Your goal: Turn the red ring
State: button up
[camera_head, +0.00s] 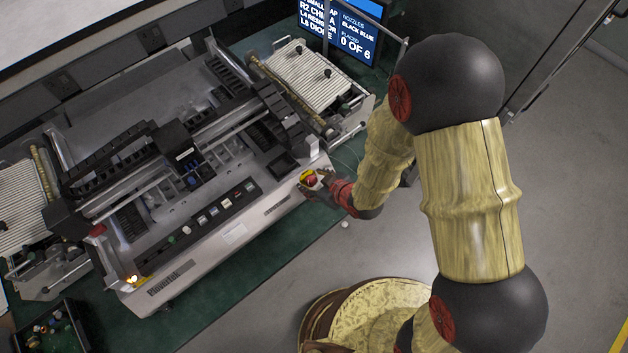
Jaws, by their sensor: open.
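A small round red part on a yellow base (309,179), likely the red ring, sits at the right front corner of the grey machine (235,232). My gripper (311,184) is at this corner, reaching in from the right, with its fingers close around or beside the red part. The fingers are open, though small and dark in this view. I cannot tell whether they touch the red part. My gripper partly hides it.
The machine stands on a green surface (262,260). A row of buttons (202,219) runs along its front. A screen (352,32) stands behind. A bin of small parts (52,332) is at the lower left. Grey floor lies open at the right.

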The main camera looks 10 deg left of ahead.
jog(key=c, duration=0.4)
jog(key=c, duration=0.7)
jog(key=shift+c, duration=0.4)
jog(key=m+p, duration=0.1)
jog(key=m, duration=0.2)
jog(key=shift+w+d+r+m+p, duration=0.1)
jog(key=shift+m+p, duration=0.2)
jog(key=shift+m+y+p, duration=0.4)
jog(key=shift+m+p, duration=0.6)
jog(key=shift+m, duration=1.1)
jog(key=o, duration=1.1)
